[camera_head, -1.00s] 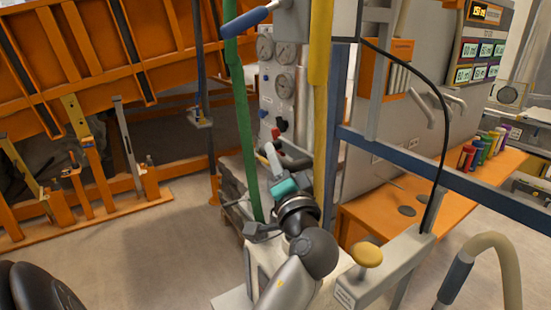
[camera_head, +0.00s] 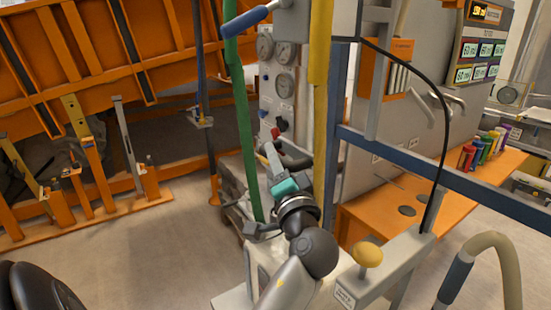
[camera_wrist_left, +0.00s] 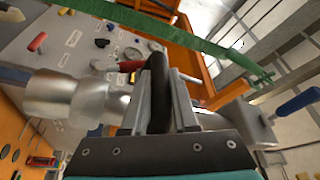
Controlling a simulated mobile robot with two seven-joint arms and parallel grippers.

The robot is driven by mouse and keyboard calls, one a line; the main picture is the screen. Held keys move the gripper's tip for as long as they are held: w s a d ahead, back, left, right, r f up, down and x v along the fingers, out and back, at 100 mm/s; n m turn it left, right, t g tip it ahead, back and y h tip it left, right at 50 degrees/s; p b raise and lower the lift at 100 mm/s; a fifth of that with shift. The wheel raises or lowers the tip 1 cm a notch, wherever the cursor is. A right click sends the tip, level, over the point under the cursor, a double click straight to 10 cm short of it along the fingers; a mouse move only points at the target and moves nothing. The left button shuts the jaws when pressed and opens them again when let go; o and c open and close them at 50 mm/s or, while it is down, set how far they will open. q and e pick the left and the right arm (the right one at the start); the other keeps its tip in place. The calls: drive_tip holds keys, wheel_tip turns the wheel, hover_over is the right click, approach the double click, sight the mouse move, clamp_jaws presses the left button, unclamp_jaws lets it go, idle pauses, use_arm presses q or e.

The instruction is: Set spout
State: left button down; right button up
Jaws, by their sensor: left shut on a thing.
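My left gripper (camera_head: 272,152) is at the middle of the head view, by the gauge panel and close to a dark bent handle (camera_head: 296,161). In the left wrist view my left gripper (camera_wrist_left: 162,92) has both fingers closed on the dark handle (camera_wrist_left: 157,75), which stands up between them. A silver metal pipe (camera_wrist_left: 65,97) runs crosswise behind the fingers and may be the spout; I cannot tell for sure. The fingers hide where the handle meets the pipe. My right gripper is not in view.
A green hose (camera_head: 246,130) and a yellow post (camera_head: 320,95) hang close on either side of my left gripper. A blue rail (camera_head: 450,168) crosses at the right. An orange bench (camera_head: 380,212) holds several coloured bottles. Bare floor (camera_head: 160,255) lies at the left.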

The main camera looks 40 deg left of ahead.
use_arm(q)
wheel_tip(320, 180, down, 13)
drive_tip(key=b, duration=1.2)
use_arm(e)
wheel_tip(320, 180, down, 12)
use_arm(q)
drive_tip(key=shift+r, duration=0.15)
drive_tip(key=c, duration=0.7)
unclamp_jaws()
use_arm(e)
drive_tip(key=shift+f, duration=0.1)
